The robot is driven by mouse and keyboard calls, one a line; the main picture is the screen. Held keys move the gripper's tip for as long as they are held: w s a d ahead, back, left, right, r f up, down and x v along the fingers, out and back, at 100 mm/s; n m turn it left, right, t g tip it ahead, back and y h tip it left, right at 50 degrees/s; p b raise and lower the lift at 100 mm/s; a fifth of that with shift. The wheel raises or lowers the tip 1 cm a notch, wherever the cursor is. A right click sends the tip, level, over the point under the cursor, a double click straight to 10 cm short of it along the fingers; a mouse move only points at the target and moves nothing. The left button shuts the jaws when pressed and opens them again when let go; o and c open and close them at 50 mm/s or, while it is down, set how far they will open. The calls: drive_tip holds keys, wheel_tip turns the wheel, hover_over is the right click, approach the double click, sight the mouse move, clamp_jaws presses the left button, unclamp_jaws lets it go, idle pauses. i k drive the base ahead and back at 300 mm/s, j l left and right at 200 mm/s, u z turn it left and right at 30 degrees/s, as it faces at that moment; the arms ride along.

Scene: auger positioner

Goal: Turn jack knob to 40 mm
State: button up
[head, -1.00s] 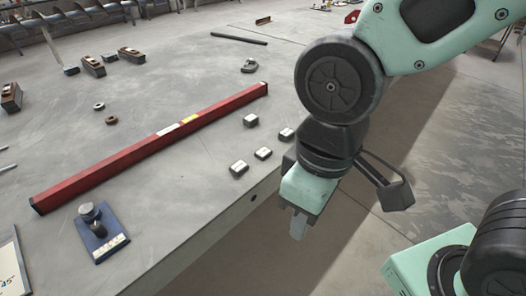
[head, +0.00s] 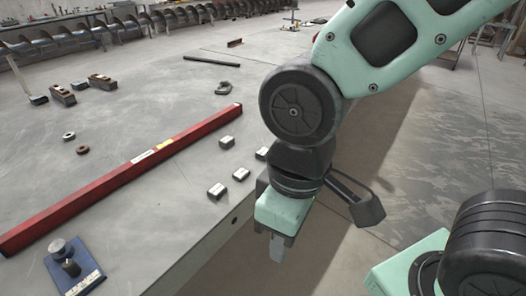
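The jack knob looks to be the round grey metal knob (head: 57,247) on a small blue base (head: 75,270) at the lower left of the table. A dark post stands beside the knob, and a pale scale strip with marks too small to read lies along the base's front edge. My gripper (head: 276,250) points down beyond the table's right edge, over the floor, well to the right of the knob and apart from it. One grey fingertip shows below the mint-green housing; the finger gap cannot be seen.
A long red bar (head: 120,175) lies diagonally across the table behind the blue base. Several small metal blocks (head: 217,190) sit near the table's right edge. Two ring-shaped parts (head: 83,150) lie at left. A long auger (head: 110,25) spans the back.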

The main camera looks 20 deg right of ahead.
sight(70, 267)
drive_tip(key=u, duration=1.25)
